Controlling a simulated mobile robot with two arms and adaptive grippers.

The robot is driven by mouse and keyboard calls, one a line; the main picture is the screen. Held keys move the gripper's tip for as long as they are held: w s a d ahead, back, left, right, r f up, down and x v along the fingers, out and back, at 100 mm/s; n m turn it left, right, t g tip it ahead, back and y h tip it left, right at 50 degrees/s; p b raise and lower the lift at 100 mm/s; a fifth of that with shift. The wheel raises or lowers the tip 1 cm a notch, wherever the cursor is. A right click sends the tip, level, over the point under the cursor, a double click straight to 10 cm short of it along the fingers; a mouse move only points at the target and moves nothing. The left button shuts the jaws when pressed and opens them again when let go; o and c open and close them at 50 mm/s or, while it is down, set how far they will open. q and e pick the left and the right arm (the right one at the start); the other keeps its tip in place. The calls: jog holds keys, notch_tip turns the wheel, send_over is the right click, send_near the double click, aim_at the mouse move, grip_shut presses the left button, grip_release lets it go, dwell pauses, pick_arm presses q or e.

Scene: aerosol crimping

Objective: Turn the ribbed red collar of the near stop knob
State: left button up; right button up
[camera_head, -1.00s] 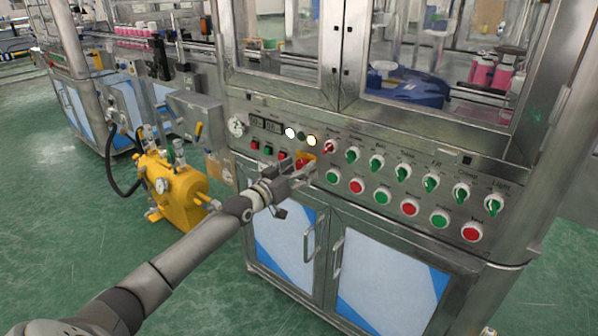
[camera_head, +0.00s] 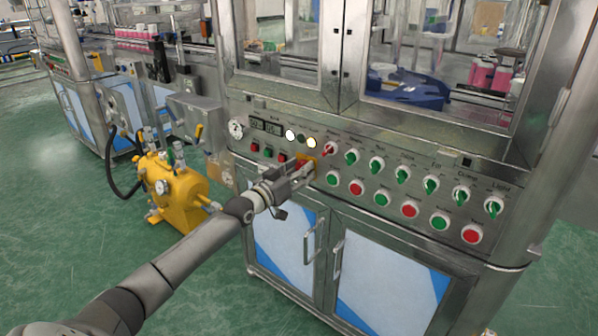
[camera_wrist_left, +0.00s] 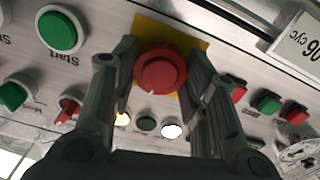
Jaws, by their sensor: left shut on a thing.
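The near stop knob is a round red button with a red collar (camera_wrist_left: 160,74) on a yellow plate (camera_wrist_left: 192,44), in the middle of the left wrist view. My left gripper (camera_wrist_left: 162,62) has one finger on each side of the collar and is shut on it. The ribs of the collar are hard to make out. In the head view my left gripper (camera_head: 306,172) reaches the control panel and hides most of the knob. A piece of the yellow plate (camera_head: 313,158) shows beside the fingers. My right gripper is not in view.
A red selector switch (camera_head: 328,149) sits close to the right of the gripper, with rows of green and red buttons beyond. Door handles (camera_head: 309,246) stick out below. A yellow machine (camera_head: 170,186) stands at left.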

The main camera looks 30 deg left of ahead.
pick_arm(q)
jog(key=shift+m+p, duration=1.45)
jog(key=shift+m, duration=2.25)
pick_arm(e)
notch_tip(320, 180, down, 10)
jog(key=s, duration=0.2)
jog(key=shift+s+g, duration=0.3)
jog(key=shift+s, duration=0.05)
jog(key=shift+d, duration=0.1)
pick_arm(q)
jog(key=o, duration=1)
jog(key=shift+s, duration=0.1)
